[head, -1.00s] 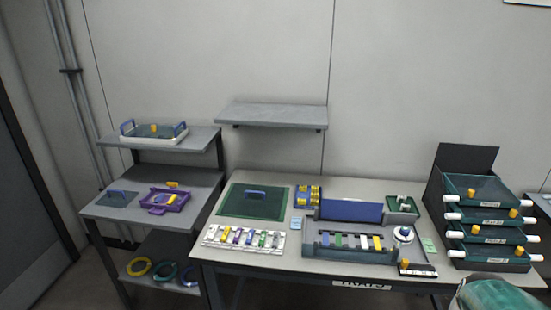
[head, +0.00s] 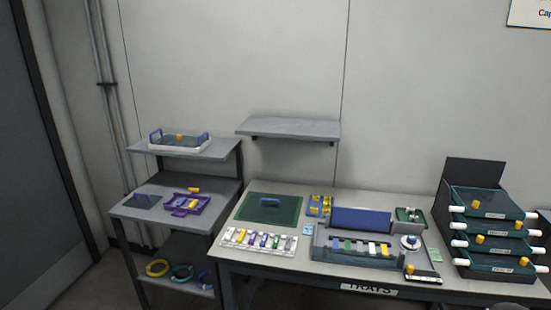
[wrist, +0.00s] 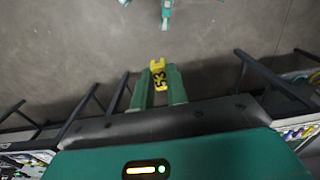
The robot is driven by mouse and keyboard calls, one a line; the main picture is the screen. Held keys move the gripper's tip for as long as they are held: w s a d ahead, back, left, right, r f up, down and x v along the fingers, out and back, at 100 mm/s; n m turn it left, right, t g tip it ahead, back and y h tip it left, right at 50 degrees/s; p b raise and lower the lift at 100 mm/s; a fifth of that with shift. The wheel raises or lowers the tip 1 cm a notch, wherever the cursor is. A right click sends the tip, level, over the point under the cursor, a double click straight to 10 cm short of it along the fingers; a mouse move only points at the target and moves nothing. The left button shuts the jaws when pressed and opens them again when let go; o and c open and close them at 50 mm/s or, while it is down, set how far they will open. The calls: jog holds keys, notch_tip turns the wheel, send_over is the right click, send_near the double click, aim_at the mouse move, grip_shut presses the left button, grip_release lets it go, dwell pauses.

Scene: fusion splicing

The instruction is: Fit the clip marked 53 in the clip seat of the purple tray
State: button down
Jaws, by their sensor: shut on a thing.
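In the wrist view my gripper (wrist: 158,77) is shut on a small yellow clip (wrist: 157,67) with a black 53 on it. The clip sits between the two green fingers, with bare floor beyond it. My gripper does not show in the head view. The purple tray (head: 172,211) lies on the middle level of the grey rack at the left in the head view, well away from the clip. Yellow and pale pieces show in the tray. Its clip seat is too small to make out.
The grey rack (head: 125,211) has a white tray (head: 181,147) on top and coloured rings (head: 158,268) below. The workbench (head: 226,252) to its right holds a green mat (head: 269,211), a row of clips and a blue-grey device. Stacked green drawers (head: 495,232) stand at the right.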

jog(key=w+a+f+n, duration=0.1)
jog(key=w+a+f, duration=0.1)
jog(key=w, duration=0.8)
jog(key=w+a+f, duration=0.2)
jog(key=w, duration=0.7)
jog(key=w+a+f+n, duration=0.1)
jog(key=w+a, duration=0.1)
jog(key=w, duration=0.8)
jog(key=w+a+f+n, duration=0.1)
jog(key=w+a+f, duration=0.7)
jog(key=w+a, duration=0.35)
jog(key=s+a+f, duration=0.1)
jog(key=s+f, duration=0.4)
jog(key=f, duration=0.1)
jog(key=shift+a+f, duration=0.4)
